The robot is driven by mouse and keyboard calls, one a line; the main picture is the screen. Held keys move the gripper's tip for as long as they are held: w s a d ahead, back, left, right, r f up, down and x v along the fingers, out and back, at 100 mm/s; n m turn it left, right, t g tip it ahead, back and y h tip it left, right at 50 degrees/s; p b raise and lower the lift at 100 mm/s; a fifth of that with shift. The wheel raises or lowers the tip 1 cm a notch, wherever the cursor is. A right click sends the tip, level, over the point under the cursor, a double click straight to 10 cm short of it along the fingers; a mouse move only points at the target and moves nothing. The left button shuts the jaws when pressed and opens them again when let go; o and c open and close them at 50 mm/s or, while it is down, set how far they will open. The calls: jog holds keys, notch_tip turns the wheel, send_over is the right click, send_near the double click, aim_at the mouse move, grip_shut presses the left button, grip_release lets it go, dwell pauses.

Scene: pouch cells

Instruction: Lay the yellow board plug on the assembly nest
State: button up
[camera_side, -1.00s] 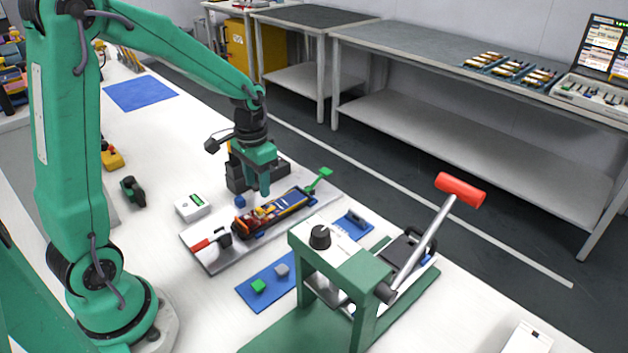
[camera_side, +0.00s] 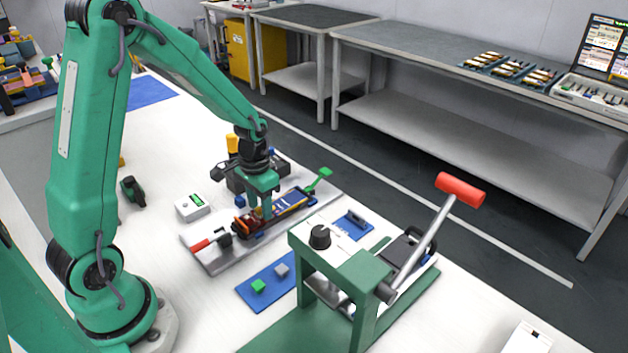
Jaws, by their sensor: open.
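The assembly nest is a grey plate (camera_side: 212,262) with a long dark holder on it. The holder carries a dark blue strip (camera_side: 292,203) and small red and orange parts (camera_side: 245,222). A red-handled clamp (camera_side: 205,244) stands at its near-left end and a green lever (camera_side: 320,178) at its far end. My gripper (camera_side: 263,207) points down with its open fingertips low over the middle of the holder. A small yellowish spot (camera_side: 257,211) shows beside the fingertips; I cannot tell whether it is the yellow board plug or whether the fingers touch it.
A white box (camera_side: 192,207) lies left of the nest. A blue mat (camera_side: 262,290) with two small cubes and a green press (camera_side: 345,260) with a red-handled lever stand in front and right.

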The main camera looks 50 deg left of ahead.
aim_at(259, 208)
grip_shut()
jog(key=shift+r, duration=0.1)
jog(key=shift+r, duration=2.9)
jog(key=shift+a, duration=0.15)
jog(key=shift+s+a, duration=0.1)
jog(key=shift+a, duration=3.95)
